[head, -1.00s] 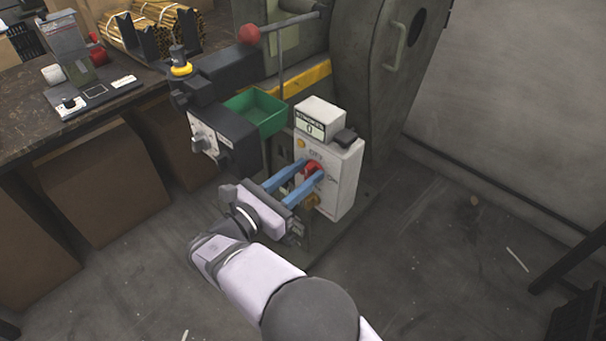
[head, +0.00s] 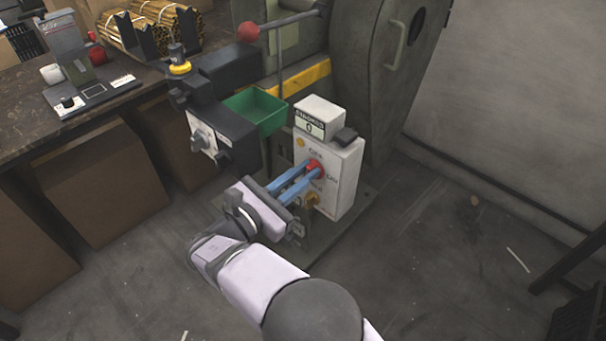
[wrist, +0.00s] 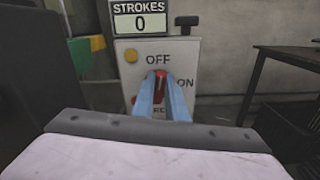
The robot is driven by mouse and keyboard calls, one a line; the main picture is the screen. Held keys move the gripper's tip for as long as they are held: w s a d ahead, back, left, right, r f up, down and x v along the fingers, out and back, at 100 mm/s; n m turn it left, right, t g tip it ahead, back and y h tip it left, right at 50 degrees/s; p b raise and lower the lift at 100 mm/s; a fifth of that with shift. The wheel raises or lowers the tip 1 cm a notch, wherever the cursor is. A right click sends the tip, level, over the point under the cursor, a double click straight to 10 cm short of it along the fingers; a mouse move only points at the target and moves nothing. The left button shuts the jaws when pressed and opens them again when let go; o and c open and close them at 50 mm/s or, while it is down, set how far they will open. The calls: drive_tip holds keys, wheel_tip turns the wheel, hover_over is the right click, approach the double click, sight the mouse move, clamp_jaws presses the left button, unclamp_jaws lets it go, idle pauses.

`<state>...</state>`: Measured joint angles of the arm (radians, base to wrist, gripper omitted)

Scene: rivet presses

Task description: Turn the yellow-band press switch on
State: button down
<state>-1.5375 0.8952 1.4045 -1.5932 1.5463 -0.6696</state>
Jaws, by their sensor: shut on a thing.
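The press with the yellow band (head: 303,80) carries a pale switch box (head: 345,180) on its front. A red switch knob (head: 314,166) sits on the box face, and my gripper (head: 306,172) is shut on it with its blue fingers. In the wrist view the red knob (wrist: 161,75) shows between the fingertips, below the word OFF and left of the word ON. The fingers hide most of the knob, so I cannot tell exactly which way it points. A counter (wrist: 140,20) above reads STROKES 0.
A green bin (head: 257,110) and a dark control unit (head: 225,135) stand left of the switch box, close to my gripper. A red-ball lever (head: 248,32) is above. A workbench (head: 25,75) is at the left. Open floor (head: 440,250) lies to the right.

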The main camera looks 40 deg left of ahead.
drive_tip(key=m+b, duration=0.4)
drive_tip(key=m, duration=0.1)
drive_tip(key=f+m+b, duration=0.1)
drive_tip(key=m+b, duration=0.4)
drive_tip(key=d+m+b, duration=0.1)
drive_tip(key=m+b, duration=0.3)
drive_tip(key=m, duration=0.1)
drive_tip(key=shift+f+m+b, duration=0.3)
drive_tip(key=shift+m+b, duration=0.1)
drive_tip(key=shift+r, duration=0.1)
drive_tip(key=c, duration=1.8)
unclamp_jaws()
drive_tip(key=shift+o, duration=0.2)
drive_tip(key=shift+s, duration=0.1)
drive_tip(key=s+p, duration=0.1)
drive_tip(key=s, duration=0.6)
drive_tip(key=shift+s+p, duration=0.15)
drive_tip(key=shift+p, duration=0.2)
